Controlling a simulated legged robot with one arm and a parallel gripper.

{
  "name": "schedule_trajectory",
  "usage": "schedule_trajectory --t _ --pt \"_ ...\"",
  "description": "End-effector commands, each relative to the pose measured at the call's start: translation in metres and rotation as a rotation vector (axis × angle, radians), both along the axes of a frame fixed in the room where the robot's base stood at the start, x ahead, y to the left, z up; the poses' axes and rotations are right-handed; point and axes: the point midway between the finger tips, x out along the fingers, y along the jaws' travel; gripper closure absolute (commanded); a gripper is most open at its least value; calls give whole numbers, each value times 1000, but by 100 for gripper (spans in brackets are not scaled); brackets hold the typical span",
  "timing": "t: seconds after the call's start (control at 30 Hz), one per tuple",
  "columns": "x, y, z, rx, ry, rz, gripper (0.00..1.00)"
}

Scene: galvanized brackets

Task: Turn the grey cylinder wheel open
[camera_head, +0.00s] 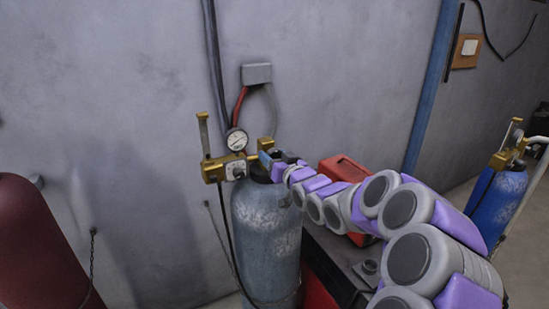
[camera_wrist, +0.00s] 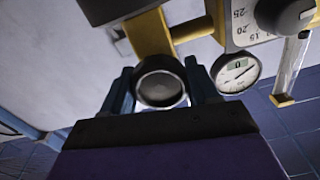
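The grey cylinder (camera_head: 265,236) stands upright against the wall in the head view, its paint worn. Brass valve fittings (camera_head: 229,167) sit at its top. In the wrist view the valve wheel (camera_wrist: 160,85) is a round, dark-rimmed knob with a grey face, under a brass stem. My gripper (camera_wrist: 160,80) has one blue finger on each side of the wheel, with no clear gap to its rim. In the head view my gripper (camera_head: 268,160) is at the valve's right side, and the wheel is hidden there.
A pressure gauge (camera_head: 236,140) rises beside the valve. A red can (camera_head: 343,170) stands on a dark bench (camera_head: 335,250) behind my arm. A dark red cylinder (camera_head: 38,245) is at left and a blue cylinder (camera_head: 496,205) at right. The wall is close behind.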

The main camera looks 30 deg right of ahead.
Motion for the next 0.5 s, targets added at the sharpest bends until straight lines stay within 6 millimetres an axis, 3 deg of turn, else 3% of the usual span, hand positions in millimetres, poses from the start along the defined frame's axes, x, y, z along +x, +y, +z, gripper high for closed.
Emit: schedule_trajectory --t 0.27,0.5 --pt "0 -1 -1 2 1 -2 71" --pt "0 -2 -1 -23 0 -2 71"
